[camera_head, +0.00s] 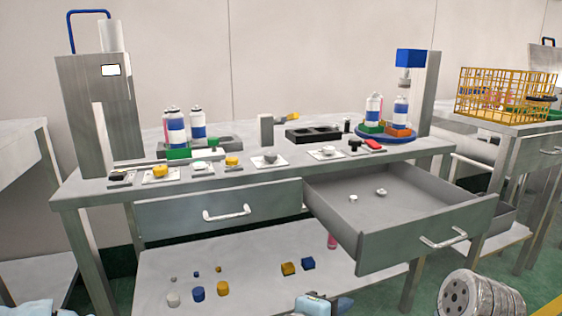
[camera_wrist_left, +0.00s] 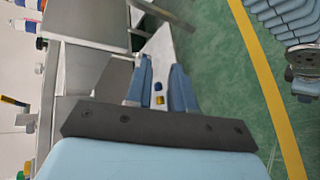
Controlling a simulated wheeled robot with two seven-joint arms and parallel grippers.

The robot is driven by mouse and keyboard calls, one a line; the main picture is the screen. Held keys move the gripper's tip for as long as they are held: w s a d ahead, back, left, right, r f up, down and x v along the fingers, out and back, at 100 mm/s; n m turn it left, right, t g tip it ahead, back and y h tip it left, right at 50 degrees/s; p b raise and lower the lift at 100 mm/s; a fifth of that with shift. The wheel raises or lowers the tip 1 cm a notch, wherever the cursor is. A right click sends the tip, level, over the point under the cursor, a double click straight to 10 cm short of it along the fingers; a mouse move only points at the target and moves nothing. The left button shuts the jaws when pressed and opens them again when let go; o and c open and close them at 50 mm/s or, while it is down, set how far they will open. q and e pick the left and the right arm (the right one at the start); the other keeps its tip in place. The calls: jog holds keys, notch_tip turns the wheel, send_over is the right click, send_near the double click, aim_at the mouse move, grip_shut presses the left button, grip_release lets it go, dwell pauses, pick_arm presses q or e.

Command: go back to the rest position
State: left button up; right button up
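My left gripper (camera_wrist_left: 160,80) shows in the left wrist view with its two blue fingers apart and nothing between them. Beyond the gap, a yellow block and a blue block lie on the lower shelf. In the head view only blue parts of it (camera_head: 319,303) show at the bottom edge, in front of the workbench (camera_head: 225,186) and clear of it. My right gripper cannot be made out; a metallic part of my right arm (camera_head: 480,296) shows at the bottom right.
The right drawer (camera_head: 405,231) is pulled out and holds two small white parts. The left drawer (camera_head: 220,210) is shut. Spray cans, a crimping machine (camera_head: 95,100) and small trays stand on the bench. Several coloured parts lie on the lower shelf (camera_head: 250,293). A yellow basket (camera_head: 505,95) stands at right.

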pick_arm(q)
jog(key=w+a+f+m+g+y+p, duration=0.25)
jog(key=a+f, duration=0.35)
jog(key=f, duration=0.5)
jog(key=w+a+f+m+g+y+p, duration=0.1)
jog(key=w+a+f+m+y, duration=0.15)
jog(key=a+f, duration=0.65)
jog(key=s+a+f+m+g+p, duration=0.1)
jog(key=s+a+f+m+g, duration=0.1)
jog(key=s+f, duration=0.4)
jog(key=s+a+f+m+g+p, duration=0.1)
jog(key=s+a+f+m+g, duration=0.2)
jog(key=s+f, duration=0.4)
notch_tip(320, 180, down, 4)
jog(key=shift+s+a+f+m, duration=0.1)
jog(key=shift+s+a+m, duration=0.2)
jog(key=shift+a, duration=0.6)
